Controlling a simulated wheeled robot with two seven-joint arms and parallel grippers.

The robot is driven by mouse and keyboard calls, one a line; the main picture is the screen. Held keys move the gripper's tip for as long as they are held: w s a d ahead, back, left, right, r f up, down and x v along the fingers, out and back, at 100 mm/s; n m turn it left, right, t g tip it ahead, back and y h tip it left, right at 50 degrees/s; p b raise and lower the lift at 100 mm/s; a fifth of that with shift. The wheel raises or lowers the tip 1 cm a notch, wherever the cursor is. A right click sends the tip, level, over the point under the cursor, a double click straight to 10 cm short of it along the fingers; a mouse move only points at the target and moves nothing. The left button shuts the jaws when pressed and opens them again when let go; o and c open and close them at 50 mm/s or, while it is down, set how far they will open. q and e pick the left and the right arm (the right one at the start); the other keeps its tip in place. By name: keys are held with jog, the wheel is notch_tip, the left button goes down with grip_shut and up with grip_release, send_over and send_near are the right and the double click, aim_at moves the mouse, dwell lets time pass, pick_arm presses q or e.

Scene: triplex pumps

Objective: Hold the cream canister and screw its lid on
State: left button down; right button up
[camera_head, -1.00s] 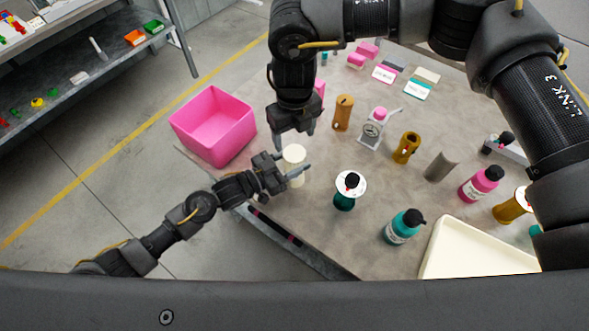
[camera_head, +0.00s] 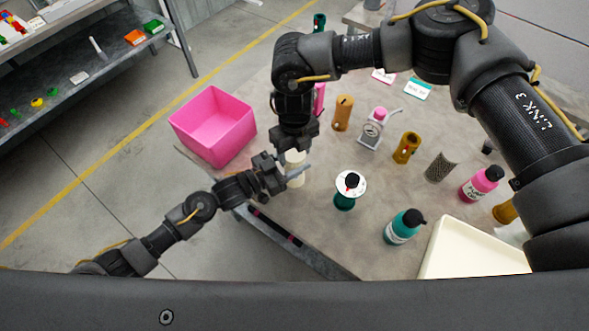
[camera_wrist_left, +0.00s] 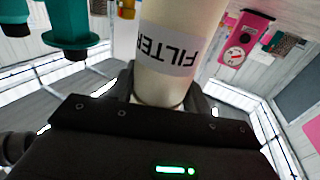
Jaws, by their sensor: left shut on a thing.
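The cream canister (camera_head: 296,178) stands near the table's front left edge, partly hidden by both grippers. My left gripper (camera_head: 290,172) is shut on it from the left, with one finger along its near side. In the left wrist view the canister (camera_wrist_left: 168,72) shows a white label reading "FILTER", upside down. My right gripper (camera_head: 294,147) points down right at the canister's top and covers most of it. Whether its jaws are open or closed on something there is hidden. I cannot make out the lid as a separate piece.
A pink bin (camera_head: 213,127) stands left of the grippers. A brown cylinder (camera_head: 343,113) stands behind.

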jog(key=c, duration=0.6)
jog(key=m, duration=0.3)
jog(key=shift+m, duration=0.3)
jog(key=o, duration=1)
jog(key=shift+o, duration=0.2)
jog(key=shift+r, duration=2.3)
jog(key=shift+c, duration=0.4)
